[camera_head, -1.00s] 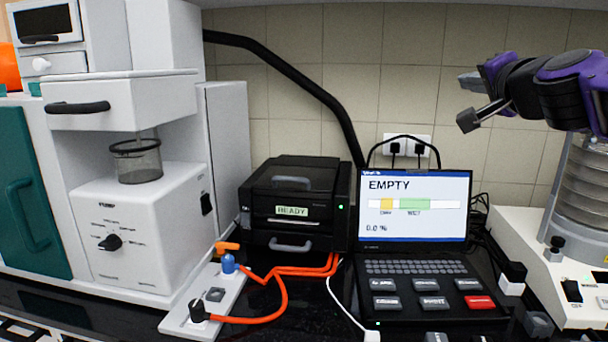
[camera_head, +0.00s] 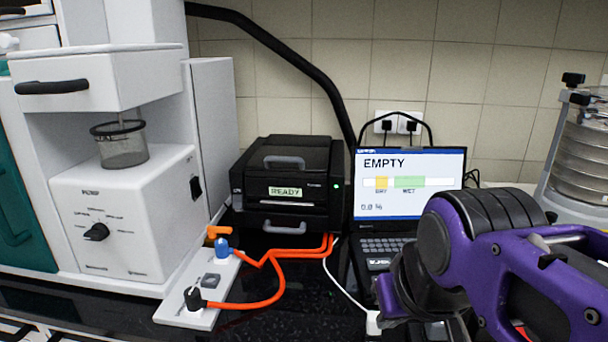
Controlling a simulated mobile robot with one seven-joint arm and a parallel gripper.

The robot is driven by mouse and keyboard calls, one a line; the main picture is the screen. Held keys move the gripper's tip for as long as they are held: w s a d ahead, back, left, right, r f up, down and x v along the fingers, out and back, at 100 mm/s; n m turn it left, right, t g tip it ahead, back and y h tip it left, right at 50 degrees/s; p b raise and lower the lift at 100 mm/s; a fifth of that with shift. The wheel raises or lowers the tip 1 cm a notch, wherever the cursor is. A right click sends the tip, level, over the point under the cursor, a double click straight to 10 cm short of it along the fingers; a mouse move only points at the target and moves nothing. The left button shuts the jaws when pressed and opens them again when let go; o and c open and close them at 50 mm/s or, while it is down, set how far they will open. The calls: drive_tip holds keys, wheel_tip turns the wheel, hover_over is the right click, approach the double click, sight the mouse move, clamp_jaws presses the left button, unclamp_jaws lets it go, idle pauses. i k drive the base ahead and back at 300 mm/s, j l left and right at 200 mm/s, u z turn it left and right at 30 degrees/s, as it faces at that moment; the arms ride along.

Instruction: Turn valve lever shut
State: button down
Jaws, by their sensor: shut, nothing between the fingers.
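The valve (camera_head: 222,247) has a blue body and stands at the back end of a white plate. Its orange lever (camera_head: 217,232) sits on top, lies roughly level and points mostly to the left. My gripper (camera_head: 390,297) is low at the right, in front of the laptop. It is shut and empty, seen only in part, with my purple and black arm hiding much of it. It is well to the right of the lever and not touching it.
Orange hoses (camera_head: 275,256) run from the white plate (camera_head: 186,312) to a black box reading READY (camera_head: 287,175). The laptop (camera_head: 410,162) shows EMPTY. A white machine (camera_head: 120,215) stands left of the plate. A white cable (camera_head: 345,290) crosses the dark counter.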

sight(212, 231)
drive_tip(key=j+z, duration=0.2)
drive_tip(key=j, duration=0.55)
drive_tip(key=k+j+z, duration=0.2)
drive_tip(key=j, duration=0.55)
drive_tip(key=k+j+u, duration=0.1)
drive_tip(key=j+u, duration=0.25)
drive_tip(key=j, duration=0.15)
drive_tip(key=k+j+z, duration=0.3)
drive_tip(key=i+l, duration=0.6)
drive_tip(key=l, duration=0.2)
